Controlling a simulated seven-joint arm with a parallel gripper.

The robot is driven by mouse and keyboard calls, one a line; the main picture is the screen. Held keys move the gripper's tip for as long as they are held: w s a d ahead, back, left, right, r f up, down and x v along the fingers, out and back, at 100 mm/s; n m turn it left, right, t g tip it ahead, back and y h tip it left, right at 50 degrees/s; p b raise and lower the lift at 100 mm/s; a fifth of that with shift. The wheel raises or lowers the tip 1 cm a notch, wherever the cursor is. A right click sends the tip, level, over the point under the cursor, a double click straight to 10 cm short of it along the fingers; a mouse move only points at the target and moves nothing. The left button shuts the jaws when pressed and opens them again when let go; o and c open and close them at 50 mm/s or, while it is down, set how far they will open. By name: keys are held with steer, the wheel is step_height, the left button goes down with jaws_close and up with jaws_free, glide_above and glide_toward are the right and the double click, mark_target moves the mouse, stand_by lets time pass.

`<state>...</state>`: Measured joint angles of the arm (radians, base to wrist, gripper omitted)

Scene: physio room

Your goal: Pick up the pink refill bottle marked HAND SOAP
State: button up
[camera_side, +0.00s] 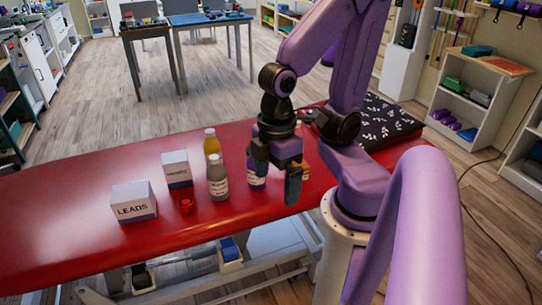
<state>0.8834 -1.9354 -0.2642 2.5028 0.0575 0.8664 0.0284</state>
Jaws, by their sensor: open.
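I cannot make out a pink bottle marked HAND SOAP. Three bottles stand on the red treatment table (85,222): a yellow one (212,146), a grey one (217,180) with a pale label, and a dark purple-blue one (256,182) with a white label. The label words are too small to read. My gripper (277,176) is open, pointing down in front of the purple-blue bottle and to its right. It hides that bottle's upper part. I cannot tell whether it touches the bottle.
A white box marked LEADS (133,203), a smaller white box (177,169) and a small red item (186,205) stand left of the bottles. A black patterned cushion (385,122) lies on the table at the right. The table's left end is clear.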

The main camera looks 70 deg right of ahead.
steer(key=w+f+m+t+y, duration=0.1)
steer(key=w+f+m, duration=0.4)
steer(key=w+m, duration=0.3)
steer(key=w+f+m+y, duration=0.1)
steer(key=w+f+m, duration=0.45)
steer(key=m, duration=0.55)
steer(key=w+d+f+m+h, duration=0.1)
steer(key=w+d+f+m, duration=0.3)
steer(key=d+m, duration=0.15)
steer(key=d+f+m+h, duration=0.3)
steer(key=d+f+m, duration=0.2)
steer(key=d+m, duration=0.4)
steer(key=s+d+f+m+g+h, duration=0.2)
steer(key=s+d+m+g+h, duration=0.35)
steer(key=s+d, duration=0.8)
steer(key=w+d+r+n+t+h, duration=0.2)
steer(key=w+d+n+t+h, duration=0.5)
steer(key=n, duration=0.4)
steer(key=shift+g+y, duration=0.25)
steer(key=shift+g, duration=0.2)
steer(key=shift+s+x, duration=0.15)
steer(key=shift+x, duration=4.4)
steer(key=shift+s+x, duration=0.1)
steer(key=shift+x, duration=4.45)
steer(key=shift+f, duration=0.2)
